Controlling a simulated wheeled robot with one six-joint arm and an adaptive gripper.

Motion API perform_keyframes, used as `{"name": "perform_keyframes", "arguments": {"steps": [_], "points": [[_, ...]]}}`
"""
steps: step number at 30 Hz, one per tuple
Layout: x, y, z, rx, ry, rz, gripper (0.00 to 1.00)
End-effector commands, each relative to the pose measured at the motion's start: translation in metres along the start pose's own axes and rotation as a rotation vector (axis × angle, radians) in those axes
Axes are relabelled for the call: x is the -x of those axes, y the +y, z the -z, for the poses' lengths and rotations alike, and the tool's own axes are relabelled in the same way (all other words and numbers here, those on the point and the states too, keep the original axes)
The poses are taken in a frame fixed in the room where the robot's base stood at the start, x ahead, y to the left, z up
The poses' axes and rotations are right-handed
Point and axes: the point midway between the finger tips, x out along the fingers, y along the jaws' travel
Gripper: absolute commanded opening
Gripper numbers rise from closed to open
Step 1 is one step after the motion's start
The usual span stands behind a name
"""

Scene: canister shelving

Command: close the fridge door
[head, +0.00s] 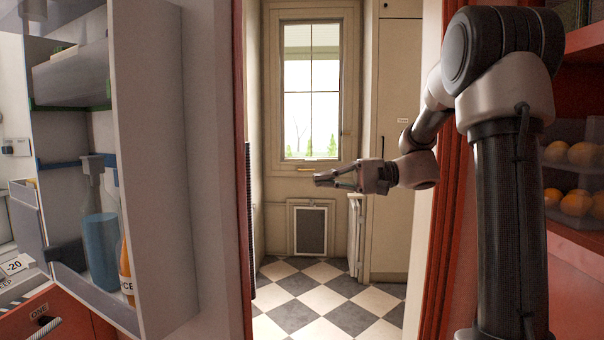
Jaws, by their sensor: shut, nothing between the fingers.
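The fridge door (216,170) stands open on the left of the head view, a pale panel with a red outer edge. Its racks face left and hold a blue bottle (101,245) and an orange bottle (126,272). A pale side wall (150,150) of the racks faces me. My gripper (318,180) is shut and empty, pointing left in mid-air in front of the window wall. It appears to the right of the door and apart from it. The door's hinge is not clearly visible.
A red drawer (50,325) is at the lower left, near a "-20" label (17,265). Red shelving with oranges (575,204) stands at the right behind my arm. A checkered floor (325,305) lies open in the middle, before a window (311,90).

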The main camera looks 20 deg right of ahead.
Motion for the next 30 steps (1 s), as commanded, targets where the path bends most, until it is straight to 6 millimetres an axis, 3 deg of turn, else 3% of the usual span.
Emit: {"name": "perform_keyframes", "arguments": {"steps": [2,8,21,30], "points": [[-0.003,-0.015,-0.005,0.047,-0.023,0.060,0.00],[-0.017,-0.017,-0.011,0.081,-0.042,0.068,0.00],[-0.107,-0.022,-0.015,0.078,-0.042,0.066,0.00],[-0.128,-0.021,-0.041,0.077,-0.038,0.065,0.00]]}}
